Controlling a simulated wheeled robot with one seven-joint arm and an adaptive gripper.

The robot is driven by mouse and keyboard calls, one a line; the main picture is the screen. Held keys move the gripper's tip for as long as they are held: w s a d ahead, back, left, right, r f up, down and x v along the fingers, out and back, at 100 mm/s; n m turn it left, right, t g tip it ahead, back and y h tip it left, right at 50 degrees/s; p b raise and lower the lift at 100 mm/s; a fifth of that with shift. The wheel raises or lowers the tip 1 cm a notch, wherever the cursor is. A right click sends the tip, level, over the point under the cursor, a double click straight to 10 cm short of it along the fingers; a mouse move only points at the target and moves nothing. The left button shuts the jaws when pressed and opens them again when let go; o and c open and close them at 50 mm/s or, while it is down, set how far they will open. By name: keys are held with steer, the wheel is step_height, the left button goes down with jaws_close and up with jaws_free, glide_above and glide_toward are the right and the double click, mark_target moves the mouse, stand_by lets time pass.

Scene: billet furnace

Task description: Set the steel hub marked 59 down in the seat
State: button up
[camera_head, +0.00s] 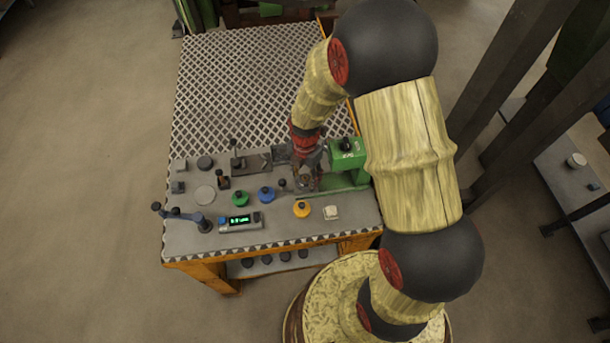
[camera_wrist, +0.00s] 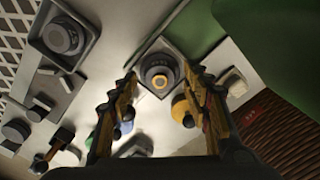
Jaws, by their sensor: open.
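My gripper (camera_wrist: 159,70) is open, with one finger on each side of a round steel hub (camera_wrist: 160,77). There is a visible gap between the hub and each finger. The hub sits upright on a small square plate (camera_wrist: 148,53) beside the green press; I cannot tell how deep it sits. No number on it is readable. A second round steel piece (camera_wrist: 62,37) sits in a grey square block at upper left in the wrist view. In the head view my gripper (camera_head: 305,170) is low over the table next to the press, and the hub is mostly hidden by it.
The green press (camera_head: 345,165) stands close on the right of my gripper. Green (camera_head: 240,198), blue (camera_head: 266,194) and yellow (camera_head: 302,209) knobbed pieces stand in front. A box with a lit green display (camera_head: 240,220) lies near the front edge. The mesh-covered rear table (camera_head: 235,85) is clear.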

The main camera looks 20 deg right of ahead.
step_height(320, 180, up, 12)
steer(key=p, duration=0.3)
step_height(320, 180, up, 16)
steer(key=m+t, duration=0.3)
steer(key=m, duration=0.8)
glide_above(305, 178)
steer(key=s, duration=0.6)
steer(key=s+r+m+t, duration=0.2)
steer(key=s+r+m, duration=0.7)
steer(key=s+m, duration=0.2)
steer(key=m, duration=0.2)
steer(key=shift+s+r+m+t, duration=0.25)
steer(key=shift+m+t, duration=0.05)
steer(key=shift+m, duration=0.1)
steer(key=shift+f+b, duration=0.3)
